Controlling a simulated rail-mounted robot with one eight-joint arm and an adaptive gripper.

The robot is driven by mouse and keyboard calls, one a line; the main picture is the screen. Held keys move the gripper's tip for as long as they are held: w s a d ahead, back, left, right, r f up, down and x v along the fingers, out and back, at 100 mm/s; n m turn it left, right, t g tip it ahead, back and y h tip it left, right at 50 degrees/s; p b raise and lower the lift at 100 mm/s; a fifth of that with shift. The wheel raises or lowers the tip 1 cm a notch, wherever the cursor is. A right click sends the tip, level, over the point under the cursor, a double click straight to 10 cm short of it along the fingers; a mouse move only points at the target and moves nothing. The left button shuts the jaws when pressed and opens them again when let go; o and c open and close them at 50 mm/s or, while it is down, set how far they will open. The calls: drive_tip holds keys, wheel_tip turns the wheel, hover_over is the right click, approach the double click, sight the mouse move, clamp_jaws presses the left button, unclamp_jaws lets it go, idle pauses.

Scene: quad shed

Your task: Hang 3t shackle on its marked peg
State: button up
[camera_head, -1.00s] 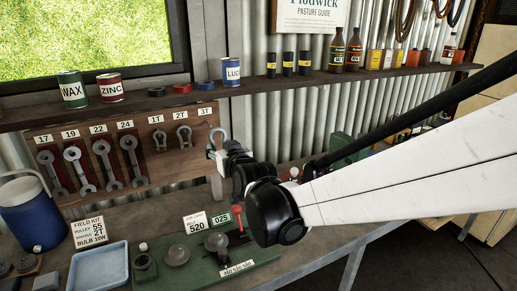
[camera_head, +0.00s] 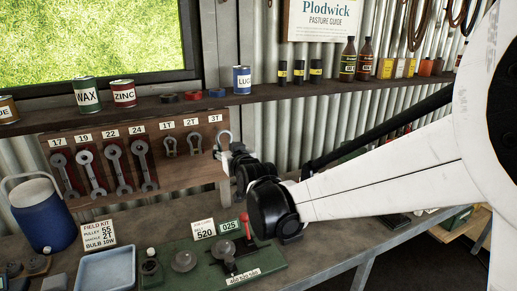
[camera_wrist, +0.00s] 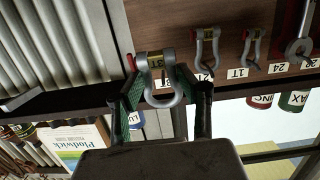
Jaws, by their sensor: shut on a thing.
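The grey 3t shackle (camera_head: 223,140) is held in my gripper (camera_head: 227,158) at the right end of the wooden peg board (camera_head: 85,147). In the wrist view the shackle (camera_wrist: 167,98) sits between the green-padded fingers of my gripper (camera_wrist: 160,80), with a yellow tag across its pin. The 3T label (camera_head: 214,118) is just above and left of the shackle in the head view. The 3T peg itself is hidden or too small to make out. I cannot tell whether the shackle touches the board.
Two shackles hang under the 1T (camera_head: 169,146) and 2T (camera_head: 195,142) labels, close left of my gripper. Several wrenches (camera_head: 115,165) hang farther left. A shelf (camera_head: 140,109) with cans runs above. The bench below holds a green fixture board (camera_head: 190,268).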

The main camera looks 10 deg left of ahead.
drive_tip(key=b+x, duration=0.1)
drive_tip(key=x, duration=0.5)
drive_tip(key=shift+f, duration=0.35)
idle(0.5)
drive_tip(key=shift+w+a, duration=0.1)
idle(0.5)
drive_tip(key=o, duration=1.4)
drive_tip(key=shift+c, duration=0.2)
